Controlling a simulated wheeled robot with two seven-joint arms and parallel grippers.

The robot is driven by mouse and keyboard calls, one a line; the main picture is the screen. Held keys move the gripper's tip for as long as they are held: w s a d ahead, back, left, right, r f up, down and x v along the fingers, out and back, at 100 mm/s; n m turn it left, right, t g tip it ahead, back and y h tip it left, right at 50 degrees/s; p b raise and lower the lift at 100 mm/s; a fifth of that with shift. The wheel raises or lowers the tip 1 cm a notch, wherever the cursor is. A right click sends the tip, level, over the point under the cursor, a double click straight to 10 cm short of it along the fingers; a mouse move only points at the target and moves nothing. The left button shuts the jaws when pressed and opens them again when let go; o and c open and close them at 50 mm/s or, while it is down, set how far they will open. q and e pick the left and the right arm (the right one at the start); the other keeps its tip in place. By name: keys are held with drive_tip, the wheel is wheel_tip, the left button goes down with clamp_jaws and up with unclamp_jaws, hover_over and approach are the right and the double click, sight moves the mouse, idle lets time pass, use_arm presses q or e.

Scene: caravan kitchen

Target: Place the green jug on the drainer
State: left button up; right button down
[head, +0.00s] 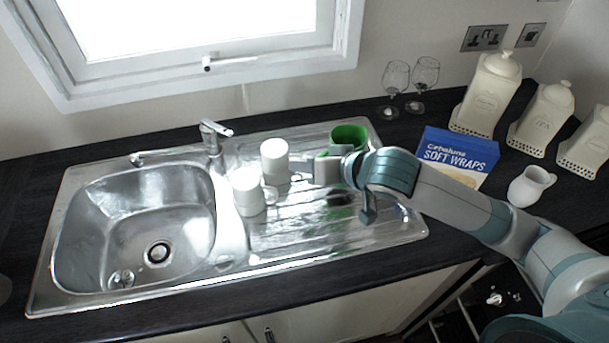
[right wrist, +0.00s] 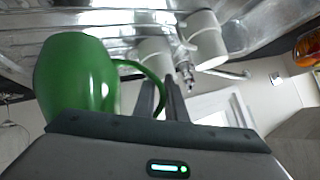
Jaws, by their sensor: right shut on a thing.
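The green jug (head: 349,134) is over the back right part of the metal drainer (head: 290,238), partly hidden behind my right gripper (head: 325,166). In the right wrist view the jug (right wrist: 75,78) fills the left side, and its curved handle (right wrist: 145,70) runs to the fingers (right wrist: 162,90). My right gripper is shut on the jug, at the handle. I cannot tell whether the jug's base touches the drainer. My left gripper is not in view.
Two white mugs, one behind (head: 274,154) and one in front (head: 246,192), stand on the drainer left of my gripper. The sink bowl (head: 140,220) is further left. Wine glasses (head: 394,78), a blue wraps box (head: 455,155) and a white jug (head: 530,187) stand to the right. The drainer's front is clear.

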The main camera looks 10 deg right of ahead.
drive_tip(key=shift+f+p, duration=0.5)
drive_tip(key=shift+f, duration=1.45)
drive_tip(key=c, duration=1.8)
unclamp_jaws()
drive_tip(key=shift+s, duration=0.1)
